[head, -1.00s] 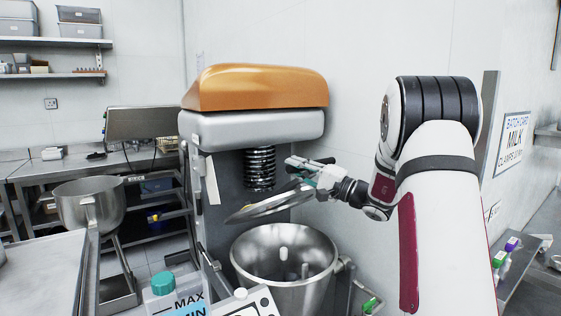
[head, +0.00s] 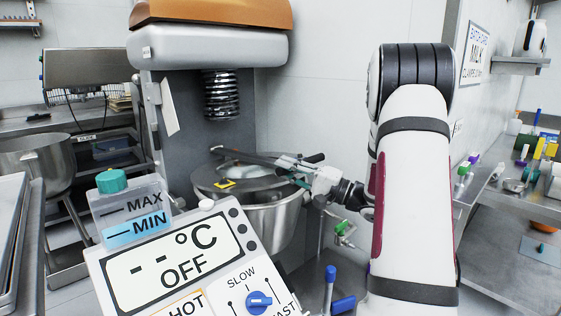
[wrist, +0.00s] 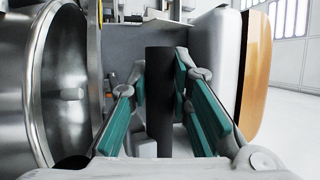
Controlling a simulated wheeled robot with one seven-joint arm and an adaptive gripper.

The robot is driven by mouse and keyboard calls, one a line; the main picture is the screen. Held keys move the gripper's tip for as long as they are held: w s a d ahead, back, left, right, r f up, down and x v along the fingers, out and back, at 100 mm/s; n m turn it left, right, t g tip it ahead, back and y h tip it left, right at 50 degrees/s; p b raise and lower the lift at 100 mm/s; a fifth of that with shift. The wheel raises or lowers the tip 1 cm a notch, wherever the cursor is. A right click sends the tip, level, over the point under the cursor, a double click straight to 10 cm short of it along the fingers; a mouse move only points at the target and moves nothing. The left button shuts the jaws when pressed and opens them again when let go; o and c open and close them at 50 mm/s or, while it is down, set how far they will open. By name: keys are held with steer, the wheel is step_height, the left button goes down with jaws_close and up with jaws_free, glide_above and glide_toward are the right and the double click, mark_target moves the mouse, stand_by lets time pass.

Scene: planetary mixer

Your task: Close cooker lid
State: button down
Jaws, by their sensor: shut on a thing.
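A dark handle bar runs above the lid. My gripper (head: 298,172) is at the lid's right side. In the wrist view, the green-padded fingers of my gripper (wrist: 172,100) stand on both sides of the black handle bar (wrist: 158,95) and are shut on it. Round, shiny metal (wrist: 70,90) fills the left of that view.
The control panel (head: 185,265) reads OFF in front of the bowl, beside a jug with a green cap (head: 125,215). The mixer head (head: 215,45) and black spring-like coil (head: 222,95) hang above. Shelves with bottles (head: 490,175) stand right.

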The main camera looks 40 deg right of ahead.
steer(key=f+b, duration=0.1)
steer(key=f, duration=0.1)
steer(key=f+b, duration=0.1)
steer(key=f, duration=0.1)
steer(key=f+b, duration=0.1)
steer(key=f, duration=0.1)
steer(key=shift+s, duration=0.3)
steer(key=c, duration=1.4)
jaws_free()
steer(key=shift+r, duration=0.1)
steer(key=shift+c, duration=0.2)
steer(key=v, duration=1.2)
steer(key=shift+a, duration=0.1)
